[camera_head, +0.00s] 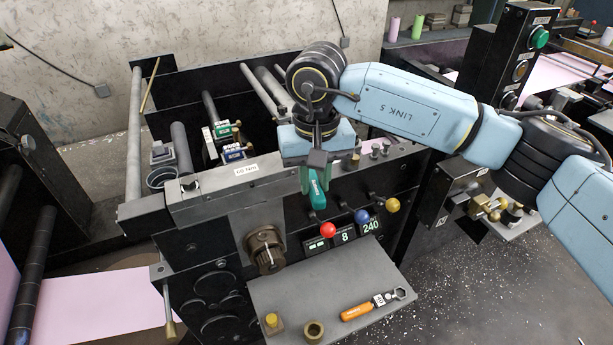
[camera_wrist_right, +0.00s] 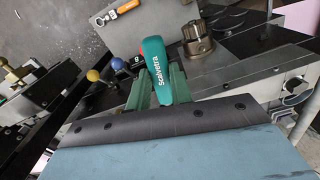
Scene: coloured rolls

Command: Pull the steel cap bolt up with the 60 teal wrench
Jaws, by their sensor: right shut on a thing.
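The teal wrench (camera_head: 317,194) hangs from my right gripper (camera_head: 315,178), its handle end showing below the fingers. In the right wrist view its teal handle (camera_wrist_right: 157,72) with white lettering stands between the two green fingers of my gripper (camera_wrist_right: 155,90), which is shut on it. The wrench's head is hidden in both views. I cannot tell which is the cap bolt. My left gripper is out of view.
Levers with red (camera_head: 328,230), blue (camera_head: 362,216) and yellow (camera_head: 393,205) balls and a bronze knob (camera_head: 265,250) stick out from the machine front.

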